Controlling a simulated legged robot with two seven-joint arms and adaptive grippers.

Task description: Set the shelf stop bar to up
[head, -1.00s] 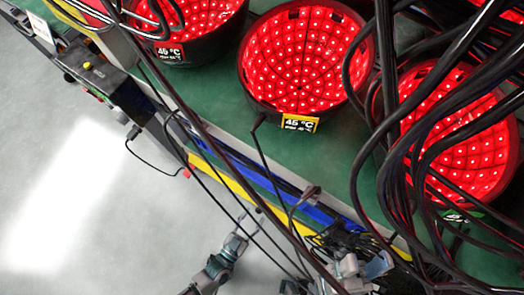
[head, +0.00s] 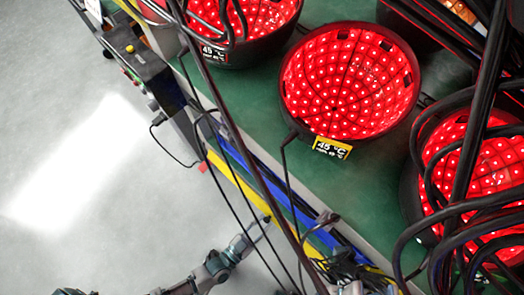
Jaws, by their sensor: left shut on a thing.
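The shelf stop bar (head: 232,176) looks like the long yellow bar along the front edge of the green shelf. It runs slantwise down to the right, and cables cross in front of it. My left gripper (head: 264,222) comes in from the lower left, with its fingertips at the bar's front side. Its fingers are together, shut on the bar; the exact contact is small and partly hidden by cables. A grey part, seemingly my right gripper (head: 350,289), is cut off at the bottom edge among cables; its fingers cannot be made out.
Red-lit black bowls (head: 350,82) stand on the green shelf (head: 245,97), one with a yellow 45 °C label. Thick black cables (head: 470,130) hang at the right. The grey floor (head: 75,100) is clear.

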